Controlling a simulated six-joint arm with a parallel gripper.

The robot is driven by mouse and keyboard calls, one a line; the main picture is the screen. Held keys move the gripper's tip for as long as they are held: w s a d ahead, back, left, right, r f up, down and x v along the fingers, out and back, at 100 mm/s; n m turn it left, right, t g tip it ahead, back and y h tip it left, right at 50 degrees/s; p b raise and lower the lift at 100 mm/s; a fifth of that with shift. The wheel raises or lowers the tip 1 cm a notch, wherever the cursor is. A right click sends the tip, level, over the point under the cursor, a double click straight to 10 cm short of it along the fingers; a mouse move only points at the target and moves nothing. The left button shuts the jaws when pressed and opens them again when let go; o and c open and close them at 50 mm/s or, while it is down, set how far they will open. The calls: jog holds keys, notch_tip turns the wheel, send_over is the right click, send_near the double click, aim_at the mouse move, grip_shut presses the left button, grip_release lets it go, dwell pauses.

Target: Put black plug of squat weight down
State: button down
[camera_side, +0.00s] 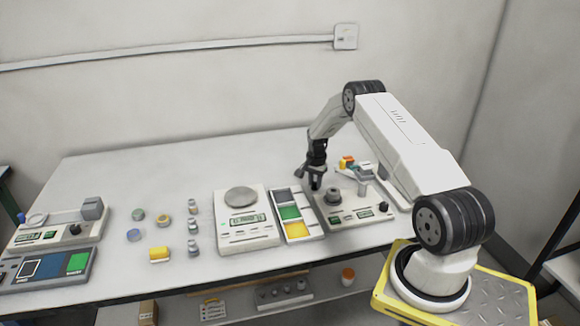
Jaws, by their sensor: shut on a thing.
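My gripper (314,178) points down above the gap between the colour-panelled tray and the right-hand instrument. It is shut on a small dark piece (316,185), which looks like the black plug, though the dark jaws make its outline hard to tell. A squat dark grey weight (333,197) sits on the right-hand instrument (350,217), just right of and below my gripper. Whether the held piece touches anything beneath it cannot be told.
A tray with grey, green and yellow panels (305,230) lies left of the instrument. A white scale (248,238) with a round pan stands further left. Several small weights and a yellow block (159,254) stand on the table. Orange and yellow pieces (347,162) lie behind the instrument.

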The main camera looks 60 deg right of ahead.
aim_at(315, 183)
jog(key=shift+f, duration=0.15)
jog(key=shift+c, duration=2.4)
grip_release()
notch_tip(315, 183, up, 12)
